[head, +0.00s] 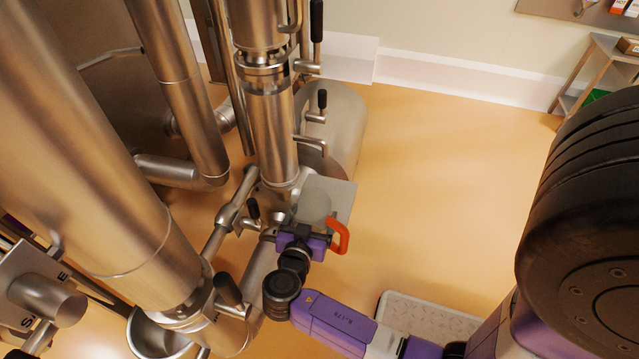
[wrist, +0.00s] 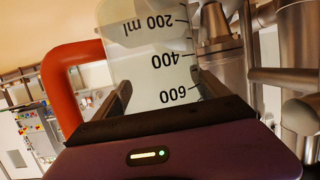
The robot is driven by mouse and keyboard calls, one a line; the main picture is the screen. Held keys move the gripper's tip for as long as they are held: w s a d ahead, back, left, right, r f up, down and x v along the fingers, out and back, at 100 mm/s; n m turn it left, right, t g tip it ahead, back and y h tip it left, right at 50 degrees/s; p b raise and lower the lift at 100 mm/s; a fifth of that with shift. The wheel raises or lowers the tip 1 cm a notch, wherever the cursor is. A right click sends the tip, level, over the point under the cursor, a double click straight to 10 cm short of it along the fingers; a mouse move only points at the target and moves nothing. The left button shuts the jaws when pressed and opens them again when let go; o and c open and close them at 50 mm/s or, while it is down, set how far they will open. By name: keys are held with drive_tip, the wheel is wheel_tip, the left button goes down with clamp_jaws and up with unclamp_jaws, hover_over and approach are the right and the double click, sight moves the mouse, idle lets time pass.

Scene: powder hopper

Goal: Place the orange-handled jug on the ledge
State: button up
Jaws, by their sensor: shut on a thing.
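The jug (head: 314,207) is clear and greyish with an orange handle (head: 340,237). My gripper (head: 305,232) is shut on the jug's body, with the handle out to the right in the head view. In the wrist view the jug (wrist: 150,45) sits between the two fingers (wrist: 165,92), and its 200, 400 and 600 ml marks face the camera. The handle (wrist: 62,85) is at the left there. The ledge, a flat grey plate (head: 344,194), shows behind and under the jug in the head view. I cannot tell whether the jug touches it.
A vertical steel pipe (head: 272,140) with black-handled levers rises just behind the jug. Steel pipes and a large column (head: 90,160) crowd the left. The floor (head: 440,180) right of the plate is clear. A light textured step (head: 425,317) lies at the lower middle.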

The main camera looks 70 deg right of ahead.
drive_tip(key=d, duration=0.5)
drive_tip(key=w+d+b, duration=0.1)
drive_tip(key=d, duration=0.4)
drive_tip(key=d+b, duration=0.1)
drive_tip(key=d, duration=0.4)
drive_tip(key=shift+w, duration=0.3)
drive_tip(key=shift+f, duration=0.25)
drive_tip(key=shift+f+b, duration=0.15)
drive_tip(key=shift+b, duration=0.25)
drive_tip(key=o, duration=1.4)
